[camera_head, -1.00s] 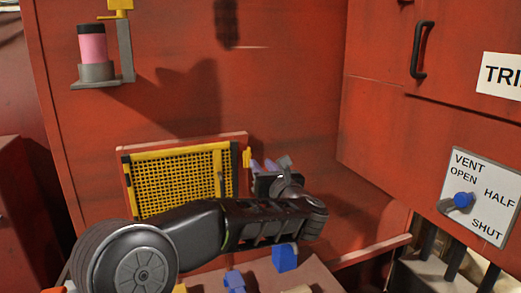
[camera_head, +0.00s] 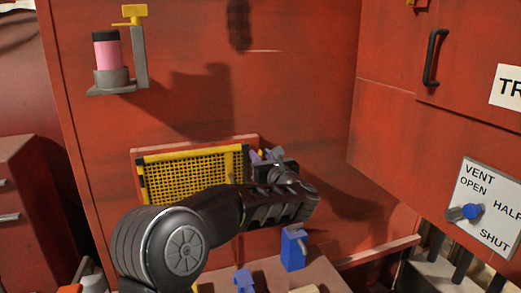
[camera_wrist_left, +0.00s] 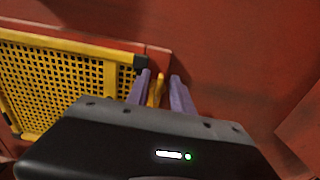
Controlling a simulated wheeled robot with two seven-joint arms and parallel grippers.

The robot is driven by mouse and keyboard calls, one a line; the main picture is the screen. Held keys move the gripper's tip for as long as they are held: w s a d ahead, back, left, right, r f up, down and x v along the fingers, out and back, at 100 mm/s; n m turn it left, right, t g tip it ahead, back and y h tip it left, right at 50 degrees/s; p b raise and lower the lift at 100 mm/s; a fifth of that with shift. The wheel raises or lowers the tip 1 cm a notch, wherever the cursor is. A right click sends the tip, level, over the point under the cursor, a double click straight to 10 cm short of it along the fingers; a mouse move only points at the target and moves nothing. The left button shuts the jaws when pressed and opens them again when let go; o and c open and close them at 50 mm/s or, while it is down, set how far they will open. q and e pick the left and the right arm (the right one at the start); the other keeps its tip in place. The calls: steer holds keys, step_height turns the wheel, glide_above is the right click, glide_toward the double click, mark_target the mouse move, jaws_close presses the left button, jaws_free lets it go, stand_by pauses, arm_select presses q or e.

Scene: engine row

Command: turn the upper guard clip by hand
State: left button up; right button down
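The yellow mesh guard (camera_head: 193,174) sits on the red panel. The upper guard clip is a small yellow tab at the guard's upper right corner; it shows in the left wrist view (camera_wrist_left: 157,90). My left gripper (camera_head: 268,155) is at this corner, its purple fingers (camera_wrist_left: 161,90) open on either side of the clip. The clip is closer to the left finger, and a gap shows on its right. In the head view my gripper mostly hides the clip. Whether a finger touches it I cannot tell. My right gripper is not in view.
A pink-and-black cylinder on a grey bracket (camera_head: 118,88) is on the wall at upper left. A vent plate (camera_head: 490,205) with a blue knob and a door handle (camera_head: 435,58) are at right. Blue objects (camera_head: 292,250) stand below my left forearm.

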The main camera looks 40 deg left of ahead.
arm_select(q)
steer(key=shift+w+a, duration=0.25)
steer(key=shift+a, duration=0.15)
steer(key=shift+c, duration=0.3)
jaws_close()
